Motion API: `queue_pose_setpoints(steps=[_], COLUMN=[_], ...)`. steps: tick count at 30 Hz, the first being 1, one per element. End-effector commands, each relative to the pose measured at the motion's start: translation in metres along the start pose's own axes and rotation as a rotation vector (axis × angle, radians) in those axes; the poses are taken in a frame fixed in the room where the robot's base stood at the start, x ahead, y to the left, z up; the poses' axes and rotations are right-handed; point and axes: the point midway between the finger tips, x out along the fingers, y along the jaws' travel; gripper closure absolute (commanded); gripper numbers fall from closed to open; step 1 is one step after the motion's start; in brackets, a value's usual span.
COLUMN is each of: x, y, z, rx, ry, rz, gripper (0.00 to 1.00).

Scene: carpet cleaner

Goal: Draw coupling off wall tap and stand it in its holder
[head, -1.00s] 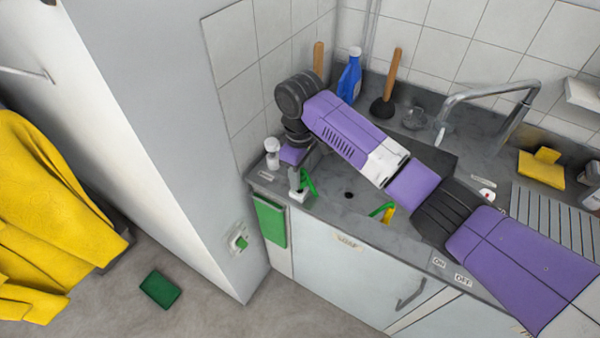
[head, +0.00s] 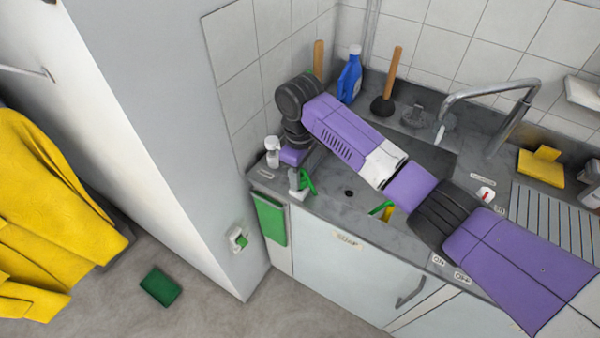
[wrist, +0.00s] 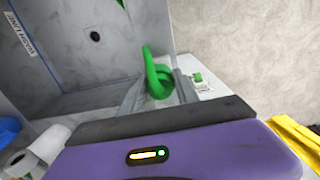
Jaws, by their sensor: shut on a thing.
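My gripper (head: 302,192) is at the left front corner of the sink counter, pointing down. Its grey fingers are closed on a green looped piece (wrist: 157,75), which looks like the coupling; it also shows in the head view (head: 310,182). The lower end of this piece is hidden, so I cannot tell whether it touches anything below. A white fitting with a green part (head: 238,240) sits on the wall side left of the counter, apart from my gripper; it also shows in the wrist view (wrist: 199,82). I cannot tell whether it is the tap or the holder.
A white bottle (head: 272,152) stands close to my gripper. A green cloth (head: 270,220) hangs on the counter front. A blue bottle (head: 349,75) and a plunger (head: 385,98) stand behind my arm. A yellow coat (head: 50,220) hangs left. A green sponge (head: 160,287) lies on the floor.

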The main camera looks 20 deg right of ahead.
Motion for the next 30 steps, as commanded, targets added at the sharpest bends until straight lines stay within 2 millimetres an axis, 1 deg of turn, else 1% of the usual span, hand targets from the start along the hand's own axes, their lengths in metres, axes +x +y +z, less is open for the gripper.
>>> queue_pose_setpoints(steps=[29, 30], x=[0.023, 0.022], y=[0.0, 0.0], z=[0.0, 0.0], rx=[0.0, 0.0], ry=[0.0, 0.0], rz=[-0.001, 0.0], gripper=[1.0, 0.55])
